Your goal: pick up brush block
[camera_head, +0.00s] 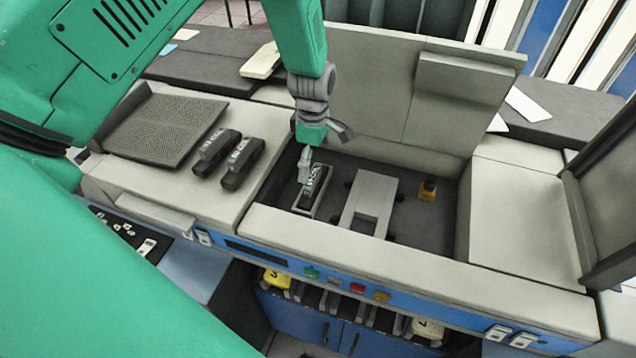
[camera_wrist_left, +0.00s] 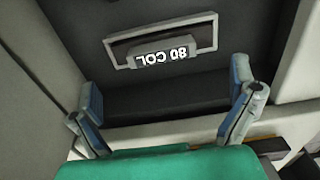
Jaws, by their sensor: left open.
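A dark brush block (camera_head: 315,188) with a white-lettered handle sits in a light frame at the left of the machine's recessed bay. In the left wrist view, its handle (camera_wrist_left: 160,58) reads "80 COL" and appears upside down. My left gripper (camera_head: 325,149) hangs just above the block, pointing down into the bay. Its two fingers (camera_wrist_left: 166,115) are spread wide apart with nothing between them in the left wrist view. The block lies beyond the fingertips, and no contact shows. My right gripper is not in view.
Two similar black blocks (camera_head: 226,160) stand on the left deck beside a mesh tray (camera_head: 165,127). A grey bracket (camera_head: 369,202) and a small yellow part (camera_head: 428,189) are in the bay. The raised lid (camera_head: 400,95) stands behind, and the front rim (camera_head: 400,265) borders it.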

